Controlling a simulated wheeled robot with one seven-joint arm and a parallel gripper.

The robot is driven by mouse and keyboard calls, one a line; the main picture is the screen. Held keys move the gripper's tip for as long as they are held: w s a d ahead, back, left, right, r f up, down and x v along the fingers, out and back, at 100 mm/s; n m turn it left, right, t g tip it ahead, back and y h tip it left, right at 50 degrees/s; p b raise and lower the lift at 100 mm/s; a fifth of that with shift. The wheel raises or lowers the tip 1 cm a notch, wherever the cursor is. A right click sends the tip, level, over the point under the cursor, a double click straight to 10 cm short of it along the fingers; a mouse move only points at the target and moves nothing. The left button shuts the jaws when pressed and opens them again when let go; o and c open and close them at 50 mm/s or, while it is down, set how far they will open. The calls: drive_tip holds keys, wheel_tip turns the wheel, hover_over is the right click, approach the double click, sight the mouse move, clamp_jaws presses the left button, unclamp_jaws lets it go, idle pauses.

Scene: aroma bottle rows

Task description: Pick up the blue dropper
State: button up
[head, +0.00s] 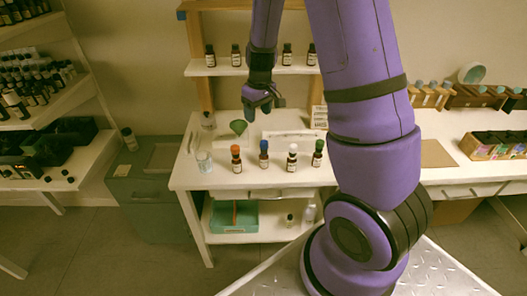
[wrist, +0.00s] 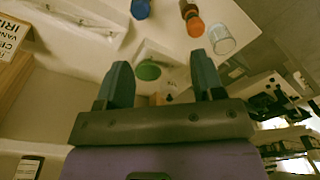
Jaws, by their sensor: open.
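The blue dropper (head: 264,153) is a dark bottle with a blue top, standing upright on the white table between a red-orange-topped bottle (head: 236,158) and a white-topped one (head: 292,157). A green-topped bottle (head: 318,153) stands at the right of the row. In the wrist view the blue top (wrist: 140,8) is cut by the upper edge, beyond the fingertips. My gripper (head: 258,108) hangs above the table, behind the row and apart from the dropper. In the wrist view my gripper (wrist: 161,61) is open, with nothing between its fingers.
A green funnel (head: 238,127) stands behind the row, near my gripper; it also shows in the wrist view (wrist: 148,70). A clear glass (head: 204,161) stands left of the bottles. A shelf (head: 225,71) with several small bottles is behind. The table front is clear.

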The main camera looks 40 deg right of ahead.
hover_over(264, 142)
drive_tip(key=shift+g, duration=0.3)
drive_tip(key=f, duration=0.3)
drive_tip(key=w+f, duration=0.1)
drive_tip(key=f, duration=0.1)
drive_tip(key=shift+a+f, duration=0.1)
drive_tip(key=shift+f, duration=0.15)
wheel_tip(264, 142, down, 6)
drive_tip(key=shift+r, duration=0.25)
drive_tip(key=shift+s+f, duration=0.25)
drive_tip(key=shift+f, duration=1.05)
drive_tip(key=shift+s+f, duration=0.2)
drive_tip(key=shift+f, duration=1.05)
drive_tip(key=shift+c, duration=0.3)
drive_tip(key=c, duration=0.6)
